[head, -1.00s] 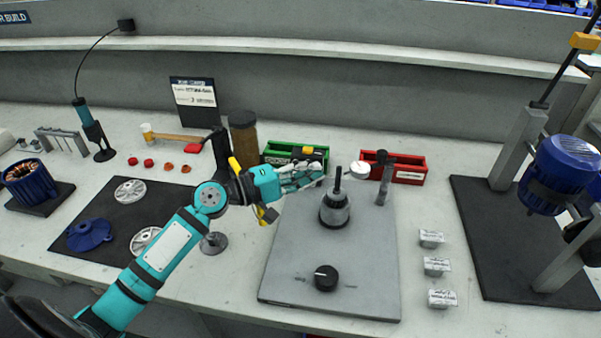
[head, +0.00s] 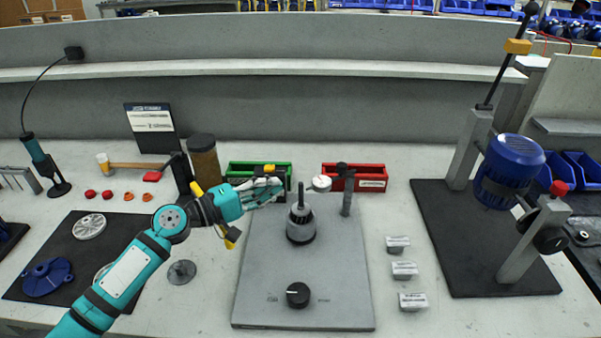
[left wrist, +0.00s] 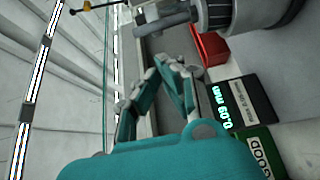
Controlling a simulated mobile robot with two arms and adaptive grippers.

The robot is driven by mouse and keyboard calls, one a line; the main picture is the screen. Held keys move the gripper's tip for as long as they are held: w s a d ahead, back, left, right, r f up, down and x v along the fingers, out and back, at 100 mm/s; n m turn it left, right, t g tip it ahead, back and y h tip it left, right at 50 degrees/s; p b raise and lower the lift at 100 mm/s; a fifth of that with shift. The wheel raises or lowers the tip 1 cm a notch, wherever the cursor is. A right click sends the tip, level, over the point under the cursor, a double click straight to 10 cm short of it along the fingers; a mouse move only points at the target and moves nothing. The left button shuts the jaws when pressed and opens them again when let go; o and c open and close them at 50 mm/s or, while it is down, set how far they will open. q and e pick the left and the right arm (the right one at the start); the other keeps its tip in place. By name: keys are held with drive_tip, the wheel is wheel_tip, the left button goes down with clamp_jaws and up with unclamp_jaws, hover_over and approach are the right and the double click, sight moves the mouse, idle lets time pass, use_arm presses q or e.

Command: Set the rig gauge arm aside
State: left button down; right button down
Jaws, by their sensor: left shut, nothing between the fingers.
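The rig is a grey plate (head: 262,270) with an upright spindle (head: 300,222) and a black knob (head: 298,295). Its gauge arm (head: 342,170) tops a grey post (head: 347,197) at the plate's back right. The round white gauge dial (head: 321,183) sits at the arm's left end, near the spindle tip. My left gripper (head: 276,188) is shut and empty, just left of the spindle tip and apart from the dial. Its teal fingers (left wrist: 168,80) also show in the left wrist view. My right gripper is in neither view.
A green bin (head: 238,169) and a red bin (head: 372,184) stand behind the rig. A small readout (left wrist: 233,110) shows 0.09 mm. Several small labelled blocks (head: 404,270) lie right of the plate. A blue motor (head: 512,165) on a stand is at far right.

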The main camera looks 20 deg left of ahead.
use_arm(q)
drive_tip(key=shift+s+r, duration=0.1)
drive_tip(key=p+x, duration=0.2)
drive_tip(key=x, duration=0.8)
drive_tip(key=shift+p, duration=0.35)
drive_tip(key=shift+s+d, duration=0.1)
drive_tip(key=shift+s+d, duration=0.25)
drive_tip(key=shift+s, duration=0.3)
drive_tip(key=v, duration=1.2)
